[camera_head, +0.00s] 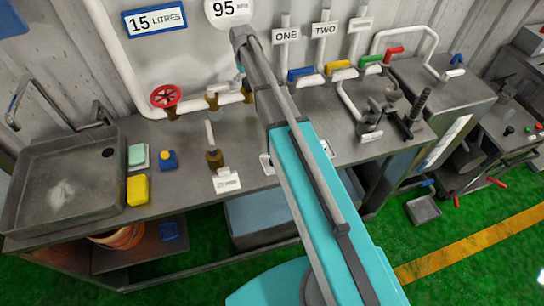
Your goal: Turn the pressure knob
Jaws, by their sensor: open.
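No knob carries a readable pressure label, so I cannot tell which is the pressure knob. A red handwheel (165,96) sits on the white pipe at the left of the back wall. A brass fitting (214,158) with a white upright pipe stands on the bench beside a small white label (226,181), too small to read. A round sign reading 95 (227,9) hangs above. My arm reaches up across the middle of the view, its far end near the wall pipes. My gripper is hidden behind the arm, and part of the bench there is covered too.
A steel sink (62,190) is at the left, with a yellow container (138,190) and a blue bottle (168,160) beside it. Blue (300,74), yellow (338,64), green (371,59) and red (394,51) handles line the back right. Bare bench (245,150) shows left of my arm.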

